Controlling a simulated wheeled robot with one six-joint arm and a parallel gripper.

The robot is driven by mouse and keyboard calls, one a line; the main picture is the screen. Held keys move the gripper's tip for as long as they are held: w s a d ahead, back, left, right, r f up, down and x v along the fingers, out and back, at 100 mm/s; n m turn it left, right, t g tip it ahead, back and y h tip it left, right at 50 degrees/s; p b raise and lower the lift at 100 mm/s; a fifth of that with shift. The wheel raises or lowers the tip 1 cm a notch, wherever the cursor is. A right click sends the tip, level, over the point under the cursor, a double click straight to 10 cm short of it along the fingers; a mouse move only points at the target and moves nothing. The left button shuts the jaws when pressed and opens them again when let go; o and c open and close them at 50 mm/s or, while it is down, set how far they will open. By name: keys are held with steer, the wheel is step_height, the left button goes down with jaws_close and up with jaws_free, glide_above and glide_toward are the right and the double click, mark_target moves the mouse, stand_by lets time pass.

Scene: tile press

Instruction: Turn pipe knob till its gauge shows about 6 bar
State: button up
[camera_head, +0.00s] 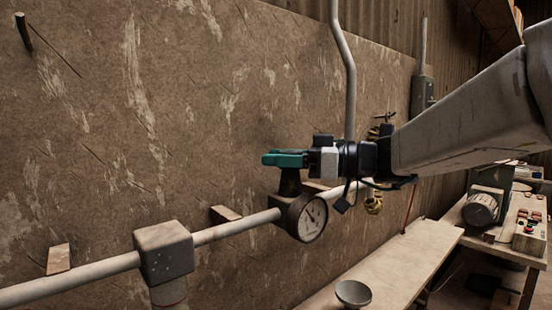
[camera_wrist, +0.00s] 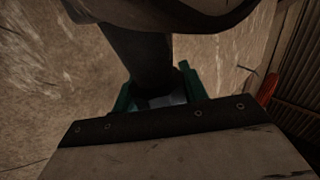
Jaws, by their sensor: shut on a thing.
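The pressure gauge (camera_head: 313,218) is round with a pale dial and dark rim, mounted on the grey wall pipe (camera_head: 236,229). Its needle is too small to read surely. A dark knob (camera_head: 290,182) stands up from the pipe fitting just behind the gauge. My gripper (camera_head: 284,159) has green fingers and reaches in from the right, at the knob's top. In the wrist view the green fingers (camera_wrist: 157,92) sit on both sides of the dark knob (camera_wrist: 139,58), shut on it. The fingers hide part of the knob.
A grey junction block (camera_head: 164,252) joins the pipe at the left. Brass valve fittings (camera_head: 374,203) and a vertical pipe (camera_head: 350,90) are behind my wrist. A pale bench (camera_head: 395,262) runs below, with a round metal disc (camera_head: 353,292) near its front. Machinery (camera_head: 483,208) stands at right.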

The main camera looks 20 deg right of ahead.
steer(key=m+t+h, duration=0.2)
steer(key=t+h, duration=0.1)
steer(key=m+t+h, duration=0.2)
steer(key=m+h, duration=0.1)
steer(key=shift+w+d+m+t+h, duration=0.2)
steer(key=shift+m+t+h, duration=0.1)
steer(key=shift+t, duration=0.1)
steer(key=shift+w+d+m+t+h, duration=0.15)
steer(key=shift+m+t+h, duration=0.25)
steer(key=shift+m+h, duration=0.35)
steer(key=shift+s+d+m+t+h, duration=0.1)
steer(key=shift+m+t+h, duration=0.35)
steer(key=shift+h, duration=0.5)
steer(key=shift+w+d+m+h, duration=0.15)
steer(key=shift+m+h, duration=0.45)
steer(key=shift+h, duration=0.3)
steer(key=o, duration=1)
steer(key=shift+s+d, duration=0.25)
steer(key=shift+s, duration=1.05)
steer(key=shift+s+d, duration=0.2)
steer(key=shift+s, duration=1.1)
steer(key=shift+s+d, duration=0.25)
steer(key=shift+s, duration=1.05)
